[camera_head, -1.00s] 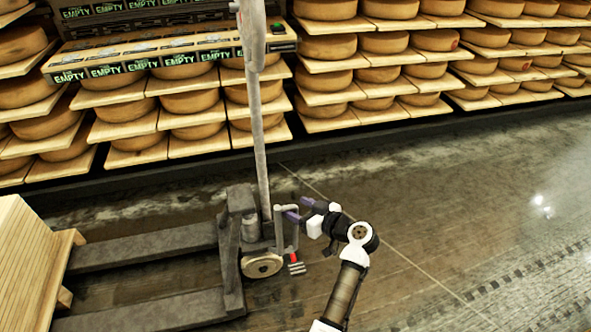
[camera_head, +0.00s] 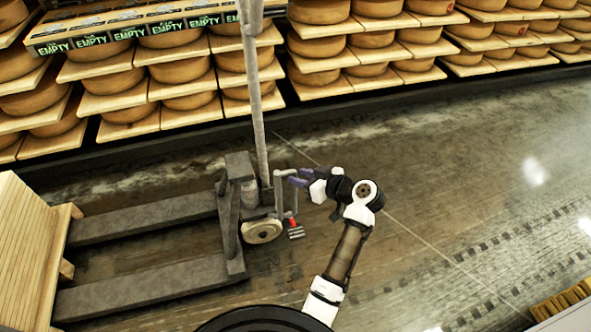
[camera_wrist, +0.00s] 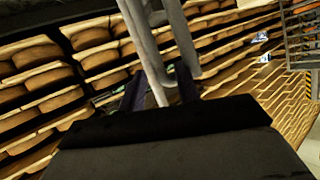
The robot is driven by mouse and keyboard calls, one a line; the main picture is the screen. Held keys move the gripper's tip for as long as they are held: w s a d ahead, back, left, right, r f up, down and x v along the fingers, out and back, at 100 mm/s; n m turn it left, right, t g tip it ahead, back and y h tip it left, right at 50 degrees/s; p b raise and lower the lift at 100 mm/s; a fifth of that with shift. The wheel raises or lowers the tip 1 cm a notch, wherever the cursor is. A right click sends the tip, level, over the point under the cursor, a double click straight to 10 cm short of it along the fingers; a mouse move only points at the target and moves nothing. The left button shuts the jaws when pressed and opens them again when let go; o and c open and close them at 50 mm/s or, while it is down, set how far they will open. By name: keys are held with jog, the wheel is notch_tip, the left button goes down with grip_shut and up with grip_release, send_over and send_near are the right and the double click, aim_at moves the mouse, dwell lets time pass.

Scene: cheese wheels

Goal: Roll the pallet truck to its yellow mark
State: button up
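The grey pallet truck (camera_head: 236,215) stands on the floor at the left in the head view, with its forks toward the wooden crate and its tall mast upright. A grey looped bar (camera_head: 279,200) rises on its right side, above a small red pedal (camera_head: 292,222). My gripper (camera_head: 298,178) is at the upper part of this bar. In the wrist view, grey tubes (camera_wrist: 148,45) run up in front of my gripper (camera_wrist: 160,88), and its dark fingers are spread apart with a tube in the gap. Contact cannot be told. No yellow floor mark is visible.
A light wooden crate (camera_head: 28,250) is at the left by the fork ends. Shelves of cheese wheels (camera_head: 320,42) line the back wall. The wet dark floor (camera_head: 450,160) to the right is open. Stacked yellowish boards (camera_head: 565,300) are at the lower right.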

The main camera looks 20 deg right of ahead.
jog(key=s+d, duration=0.7)
jog(key=s, duration=0.4)
jog(key=shift+s+d, duration=0.2)
jog(key=shift+d, duration=0.05)
dwell(0.7)
jog(key=shift+f, duration=0.1)
